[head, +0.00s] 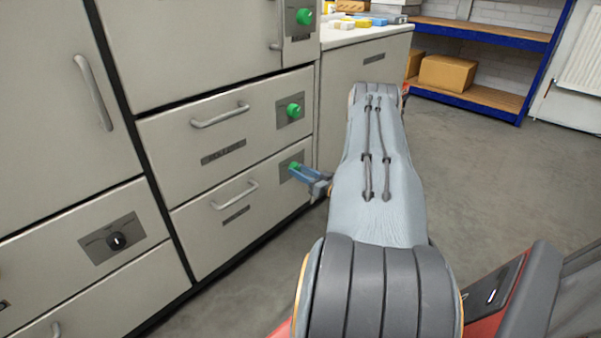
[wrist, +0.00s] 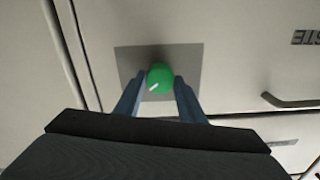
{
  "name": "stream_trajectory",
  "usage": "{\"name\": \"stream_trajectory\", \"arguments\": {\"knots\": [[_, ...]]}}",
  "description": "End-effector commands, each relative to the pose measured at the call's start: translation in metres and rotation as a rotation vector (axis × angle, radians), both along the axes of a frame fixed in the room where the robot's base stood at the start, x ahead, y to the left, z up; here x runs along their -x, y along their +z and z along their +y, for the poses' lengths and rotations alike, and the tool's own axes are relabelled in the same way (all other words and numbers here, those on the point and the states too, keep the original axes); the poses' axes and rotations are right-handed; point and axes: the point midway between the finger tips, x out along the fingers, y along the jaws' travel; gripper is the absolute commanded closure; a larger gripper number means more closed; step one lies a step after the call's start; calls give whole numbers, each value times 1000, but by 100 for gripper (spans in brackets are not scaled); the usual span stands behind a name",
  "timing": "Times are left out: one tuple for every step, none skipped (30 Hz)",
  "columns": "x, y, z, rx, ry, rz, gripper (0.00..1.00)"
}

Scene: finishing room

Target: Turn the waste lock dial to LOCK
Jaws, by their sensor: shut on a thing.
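The waste lock dial is a green round knob (wrist: 160,78) with a white pointer mark, on a grey plate (wrist: 191,62) on a cabinet drawer front. In the wrist view its mark points to the lower left. My gripper (wrist: 161,84) is shut on the knob, one blue finger on each side. In the head view my gripper (head: 293,170) reaches the green knob on the lowest drawer (head: 225,235) of the cabinet. The words on the dial plate are too small or hidden to read. The letters "STE" show on the drawer label (wrist: 305,37) in the wrist view.
Another green knob (head: 293,110) sits on the drawer above, and one more (head: 304,16) higher up. A black dial (head: 116,241) is on the left cabinet. Drawer handles (head: 236,195) stick out nearby. A counter (head: 350,35) stands behind; open floor (head: 490,170) lies to the right.

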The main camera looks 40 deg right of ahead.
Motion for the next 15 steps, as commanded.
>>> {"name": "stream_trajectory", "arguments": {"knots": [[0,-1,1,-2,0,1,86],[0,-1,1,-2,0,1,61],[0,-1,1,-2,0,1,54],[0,-1,1,-1,0,1,49],[0,-1,1,-1,0,1,46],[0,-1,1,-1,0,1,46],[0,-1,1,-1,0,1,46],[0,0,0,-1,0,1,46],[0,0,0,0,0,1,46],[0,0,0,0,0,0,46],[0,0,0,0,0,0,46],[0,0,0,0,0,0,46],[0,0,0,0,0,0,46],[1,0,0,0,0,0,46],[3,0,0,0,0,0,46]]}}
